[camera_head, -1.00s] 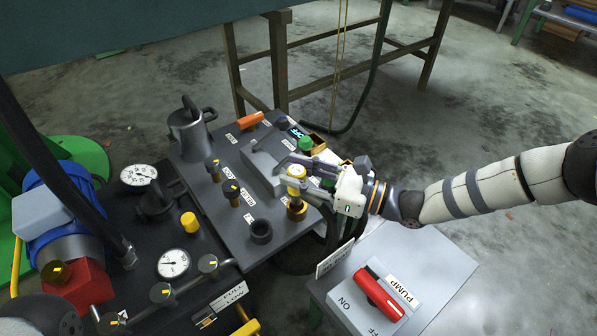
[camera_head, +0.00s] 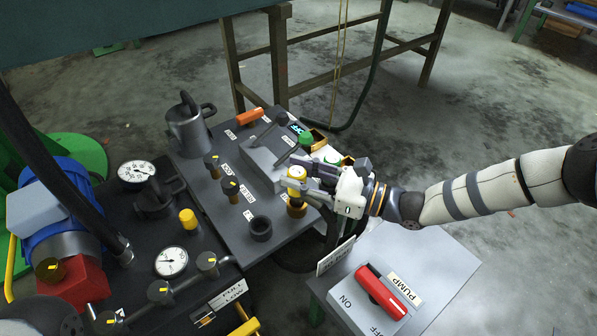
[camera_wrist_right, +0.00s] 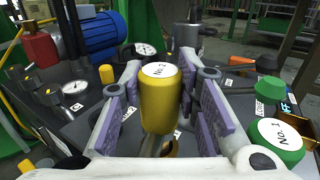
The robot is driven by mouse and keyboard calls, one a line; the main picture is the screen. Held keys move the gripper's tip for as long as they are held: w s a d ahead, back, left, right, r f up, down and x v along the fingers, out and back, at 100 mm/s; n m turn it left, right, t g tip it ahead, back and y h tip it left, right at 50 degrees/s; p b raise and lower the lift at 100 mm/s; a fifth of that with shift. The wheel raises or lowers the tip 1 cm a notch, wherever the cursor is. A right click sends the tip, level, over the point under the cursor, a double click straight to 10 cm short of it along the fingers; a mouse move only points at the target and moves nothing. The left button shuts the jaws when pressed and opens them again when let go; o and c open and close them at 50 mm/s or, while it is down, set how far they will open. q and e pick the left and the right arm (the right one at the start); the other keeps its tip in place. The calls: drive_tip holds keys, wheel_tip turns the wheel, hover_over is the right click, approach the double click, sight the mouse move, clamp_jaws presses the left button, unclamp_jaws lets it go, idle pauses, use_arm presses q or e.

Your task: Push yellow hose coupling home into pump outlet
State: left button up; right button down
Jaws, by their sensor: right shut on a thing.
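The yellow hose coupling (camera_head: 296,184), with a white No. 2 label on top, stands upright over a brass-coloured ring on the grey panel (camera_head: 205,198), which I take for the pump outlet (camera_head: 297,208). My right gripper (camera_head: 298,184) is shut on the coupling, reaching in from the right. In the right wrist view the coupling (camera_wrist_right: 159,105) sits between the purple finger pads, and part of the brass ring (camera_wrist_right: 171,149) shows below it. The fingers and coupling hide the joint, so I cannot tell how deep it sits. My left gripper is out of view.
A green No. 1 coupling (camera_wrist_right: 275,142) stands close beside the right finger. A grey box with a lever (camera_head: 268,150) is behind. An open black socket (camera_head: 260,229) is at front left. The red pump switch (camera_head: 380,292) is on a lower box.

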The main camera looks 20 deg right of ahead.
drive_tip(key=shift+f+b, duration=0.7)
drive_tip(key=shift+f, duration=0.4)
drive_tip(key=c, duration=1.1)
unclamp_jaws()
drive_tip(key=v, duration=1.2)
